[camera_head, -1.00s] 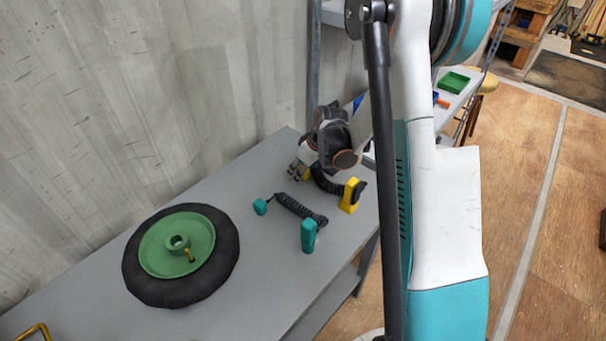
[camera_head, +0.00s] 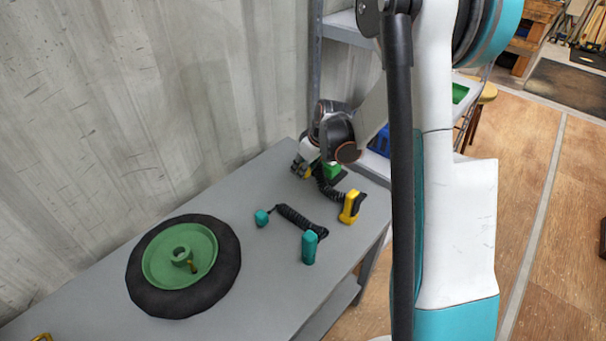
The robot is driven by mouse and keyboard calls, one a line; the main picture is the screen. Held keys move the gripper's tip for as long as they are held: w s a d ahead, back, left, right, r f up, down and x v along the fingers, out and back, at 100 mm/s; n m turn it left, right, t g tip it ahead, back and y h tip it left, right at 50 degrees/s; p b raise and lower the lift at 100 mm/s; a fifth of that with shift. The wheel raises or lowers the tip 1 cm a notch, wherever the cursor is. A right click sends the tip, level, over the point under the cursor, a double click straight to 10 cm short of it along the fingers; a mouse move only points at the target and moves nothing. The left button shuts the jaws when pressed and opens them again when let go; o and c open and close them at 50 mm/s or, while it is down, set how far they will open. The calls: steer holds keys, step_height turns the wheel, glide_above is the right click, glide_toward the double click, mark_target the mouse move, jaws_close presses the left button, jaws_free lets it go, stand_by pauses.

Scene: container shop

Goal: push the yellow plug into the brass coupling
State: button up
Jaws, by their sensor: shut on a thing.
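My gripper (camera_head: 299,169) is at the far end of the grey bench, close to the wall, shut on the yellow plug (camera_head: 308,174). Only a small yellow patch of the plug shows beside the jaws. A black coiled cord (camera_head: 326,188) runs from there to a yellow handset (camera_head: 350,207) near the bench's right edge. I cannot make out the brass coupling for certain; my gripper and wrist cover part of that area. Whether the plug touches anything cannot be told.
A teal handset (camera_head: 309,247) with a coiled cord and teal plug (camera_head: 262,218) lies mid-bench. A black wheel with green hub (camera_head: 157,267) lies to the left. A green block (camera_head: 333,171) stands just right of my gripper. The bench front (camera_head: 262,295) is clear.

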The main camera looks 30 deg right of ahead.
step_height(320, 180, up, 14)
steer(key=p, duration=0.4)
steer(key=shift+a, duration=0.1)
steer(key=s+a+f+m+h, duration=0.1)
steer(key=s+a+f+m, duration=0.3)
steer(key=s+a, duration=0.4)
steer(key=a, duration=0.4)
steer(key=shift+s+a+f+h, duration=0.15)
steer(key=shift+s+a+h, duration=0.1)
steer(key=shift+h, duration=0.15)
